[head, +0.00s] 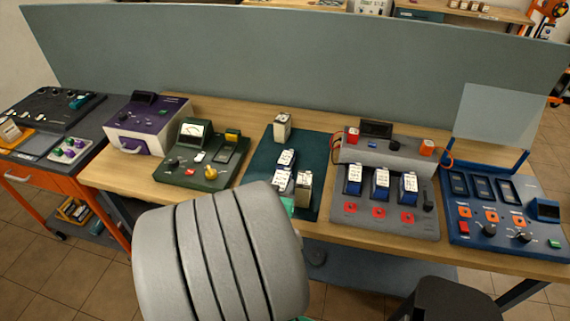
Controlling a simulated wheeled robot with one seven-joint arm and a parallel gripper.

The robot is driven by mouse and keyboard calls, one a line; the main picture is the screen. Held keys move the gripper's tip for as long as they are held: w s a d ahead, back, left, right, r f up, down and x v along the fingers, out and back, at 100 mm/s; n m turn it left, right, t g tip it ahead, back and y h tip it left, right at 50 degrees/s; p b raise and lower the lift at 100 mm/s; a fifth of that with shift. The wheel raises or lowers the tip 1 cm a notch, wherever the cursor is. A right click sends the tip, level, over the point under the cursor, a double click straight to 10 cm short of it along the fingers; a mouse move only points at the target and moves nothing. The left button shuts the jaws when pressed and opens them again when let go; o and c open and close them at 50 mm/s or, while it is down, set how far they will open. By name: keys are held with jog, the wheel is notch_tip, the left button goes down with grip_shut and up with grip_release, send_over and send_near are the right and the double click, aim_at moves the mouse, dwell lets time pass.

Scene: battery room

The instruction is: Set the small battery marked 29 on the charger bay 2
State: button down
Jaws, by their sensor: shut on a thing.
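My gripper is almost wholly behind my large grey arm link; only a small bright green part (288,203) that looks like it shows, above the dark green mat (262,165). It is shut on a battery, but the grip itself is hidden. Beside it is a cream battery (305,195). Blue-and-white batteries (285,158) (281,178) are on the mat, with another cream battery (282,127) at its back. A grey charger (390,222) has three blue batteries (381,184) in its row. A blue unit (470,233) has three empty-looking slots (482,187). The number 29 is unreadable.
A green meter box (185,172) and a purple-and-white box (148,125) stand left on the wooden table (240,110). An orange cart (85,187) is at far left. A grey panel (300,65) closes the back. A clear upright sheet (492,115) rises behind the blue unit.

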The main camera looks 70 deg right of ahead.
jog(key=w+d+f+b, duration=0.2)
jog(key=d+f+b, duration=0.1)
jog(key=w+d+f+b, duration=0.3)
jog(key=d, duration=0.1)
jog(key=w+d+f+b, duration=0.3)
jog(key=b, duration=0.1)
jog(key=shift+d+f, duration=0.2)
jog(key=shift+d, duration=0.15)
jog(key=shift+w+d+f+b, duration=0.1)
jog(key=shift+f+b, duration=0.35)
jog(key=shift+f, duration=0.45)
jog(key=shift+w+d+f+b, duration=0.1)
jog(key=shift+f+b, duration=0.35)
jog(key=shift+f, duration=0.4)
jog(key=shift+f, duration=0.15)
jog(key=c, duration=0.9)
grip_release()
jog(key=shift+o, duration=0.2)
